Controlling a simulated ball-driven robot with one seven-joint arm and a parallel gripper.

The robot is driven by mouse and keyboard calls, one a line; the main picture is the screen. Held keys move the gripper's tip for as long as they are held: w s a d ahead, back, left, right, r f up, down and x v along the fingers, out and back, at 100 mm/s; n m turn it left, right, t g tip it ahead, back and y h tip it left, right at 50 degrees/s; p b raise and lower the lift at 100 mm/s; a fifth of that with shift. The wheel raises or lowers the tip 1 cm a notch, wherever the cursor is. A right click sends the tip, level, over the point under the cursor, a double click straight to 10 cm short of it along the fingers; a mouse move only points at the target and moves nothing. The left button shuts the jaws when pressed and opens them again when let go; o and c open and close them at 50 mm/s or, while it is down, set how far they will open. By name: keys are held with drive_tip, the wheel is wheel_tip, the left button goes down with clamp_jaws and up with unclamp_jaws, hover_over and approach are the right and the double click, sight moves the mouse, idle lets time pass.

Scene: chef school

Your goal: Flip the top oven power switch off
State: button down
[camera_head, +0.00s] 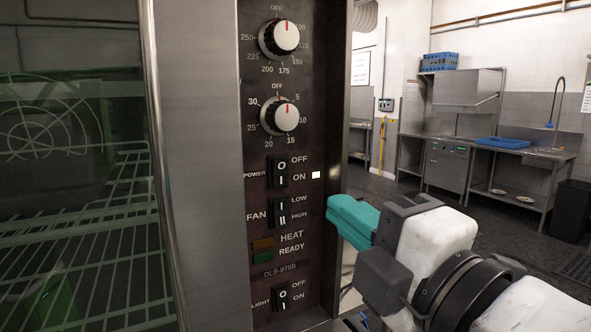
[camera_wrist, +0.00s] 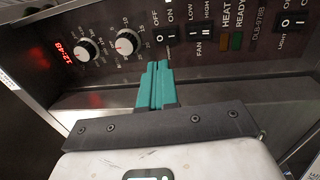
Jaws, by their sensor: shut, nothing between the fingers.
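The power switch (camera_head: 278,171) is a black rocker on the dark oven control panel (camera_head: 292,230), below two round knobs and marked OFF above and ON below. I cannot tell which side is pressed in. A small white square (camera_head: 316,174) shows beside its ON label. In the wrist view the power switch (camera_wrist: 162,38) lies just beyond my fingertips. My gripper (camera_head: 338,212) has teal fingers, shut and empty, at the right edge of the panel, to the right of and lower than the switch. The shut fingers (camera_wrist: 157,68) point toward the panel. Contact is not visible.
The fan switch (camera_head: 281,208) sits directly below the power switch, with the heat and ready lamps (camera_head: 263,256) and light switch (camera_head: 282,297) lower. A steel frame (camera_head: 205,180) and glass door (camera_head: 80,180) stand at left. Open floor and a sink counter (camera_head: 525,150) lie behind right.

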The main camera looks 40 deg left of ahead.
sight(285, 164)
drive_tip(key=p+x, duration=0.3)
drive_tip(key=x, duration=0.7)
drive_tip(key=shift+a+r, duration=0.2)
drive_tip(key=shift+a, duration=0.15)
drive_tip(key=shift+w+a+p, duration=0.3)
drive_tip(key=shift+a, duration=0.3)
drive_tip(key=shift+w+a+r+h+p, duration=0.2)
drive_tip(key=shift+r+h+p, duration=0.25)
drive_tip(key=shift+p, duration=0.3)
drive_tip(key=shift+s+f, duration=0.1)
drive_tip(key=shift+f, duration=0.1)
drive_tip(key=shift+d, duration=0.15)
